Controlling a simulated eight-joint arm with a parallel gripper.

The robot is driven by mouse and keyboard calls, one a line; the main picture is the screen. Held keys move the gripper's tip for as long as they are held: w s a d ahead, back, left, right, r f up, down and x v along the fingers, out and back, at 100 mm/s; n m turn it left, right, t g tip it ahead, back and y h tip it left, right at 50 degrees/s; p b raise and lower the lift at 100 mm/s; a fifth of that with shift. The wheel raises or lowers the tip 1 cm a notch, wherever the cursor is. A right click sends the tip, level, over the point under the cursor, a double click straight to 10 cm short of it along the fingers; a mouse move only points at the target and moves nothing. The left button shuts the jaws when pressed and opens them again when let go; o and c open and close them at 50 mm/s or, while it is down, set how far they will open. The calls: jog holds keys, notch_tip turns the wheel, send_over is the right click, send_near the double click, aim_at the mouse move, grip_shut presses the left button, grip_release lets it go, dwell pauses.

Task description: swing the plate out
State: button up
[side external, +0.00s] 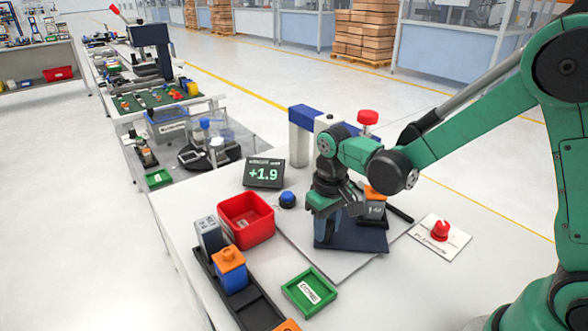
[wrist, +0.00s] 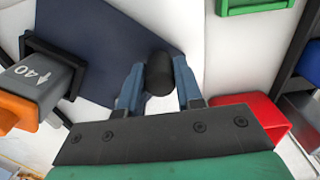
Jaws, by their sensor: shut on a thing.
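The dark navy plate (side external: 362,238) lies low over a pale base board. It also shows in the wrist view (wrist: 95,45), running to the upper left of the fingers. My gripper (side external: 325,232) points down at the plate's left end. In the wrist view my gripper (wrist: 159,85) has its two blue-grey fingers closed on either side of a black round knob (wrist: 160,72), which stands at the plate's edge. The knob is hidden behind the fingers in the side view. I cannot see how the knob joins the plate.
A blue-and-white post with a red knob (side external: 368,117) rises behind. A red bin (side external: 246,220), green tray (side external: 310,291), display reading +1.9 (side external: 264,173) and red button (side external: 440,231) surround it.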

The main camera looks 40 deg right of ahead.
jog(key=shift+w+a, duration=0.6)
jog(key=shift+w, duration=0.15)
jog(key=shift+w, duration=0.15)
jog(key=shift+w+a, duration=0.4)
jog(key=shift+w, duration=0.45)
jog(key=shift+w+a, duration=0.15)
jog(key=shift+w, duration=0.75)
